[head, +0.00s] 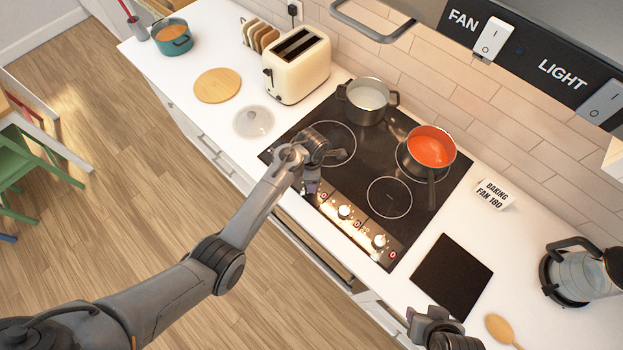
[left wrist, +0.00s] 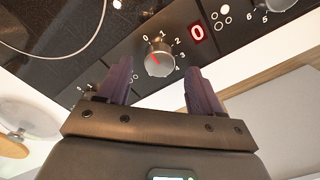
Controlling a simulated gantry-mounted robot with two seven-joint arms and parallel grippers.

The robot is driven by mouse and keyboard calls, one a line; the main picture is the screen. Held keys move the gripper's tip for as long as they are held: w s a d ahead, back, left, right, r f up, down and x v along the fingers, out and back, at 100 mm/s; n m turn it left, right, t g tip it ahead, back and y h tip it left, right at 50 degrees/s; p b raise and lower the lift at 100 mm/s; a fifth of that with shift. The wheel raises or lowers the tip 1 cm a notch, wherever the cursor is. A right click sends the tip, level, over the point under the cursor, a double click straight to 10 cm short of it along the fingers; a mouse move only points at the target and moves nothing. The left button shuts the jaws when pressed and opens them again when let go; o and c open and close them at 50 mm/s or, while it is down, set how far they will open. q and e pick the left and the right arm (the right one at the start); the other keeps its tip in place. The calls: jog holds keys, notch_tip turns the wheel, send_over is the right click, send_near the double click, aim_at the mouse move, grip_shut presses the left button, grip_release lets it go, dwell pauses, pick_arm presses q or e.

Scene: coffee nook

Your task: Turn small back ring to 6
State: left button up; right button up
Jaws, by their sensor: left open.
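The black hob (head: 366,160) has a row of silver knobs along its front panel. One knob (head: 345,211) and another knob (head: 379,241) show in the head view, with red displays reading 0. My left gripper (head: 312,186) is over the panel's left end. In the left wrist view, my left gripper (left wrist: 158,88) is open and empty, its two dark fingers below and to either side of a knob (left wrist: 159,58), apart from it. A red 0 display (left wrist: 197,32) is right of that knob. My right gripper (head: 436,320) is partly cut off at the bottom.
The front ring (head: 390,198) is empty. A glass lid (head: 253,122), toaster (head: 297,68) and round board (head: 217,85) are left. A sign (head: 492,193) reads BAKING FAN 180.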

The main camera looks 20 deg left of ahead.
pick_arm(q)
jog(key=shift+f, duration=1.1)
jog(key=shift+c, duration=0.2)
jog(key=c, duration=1)
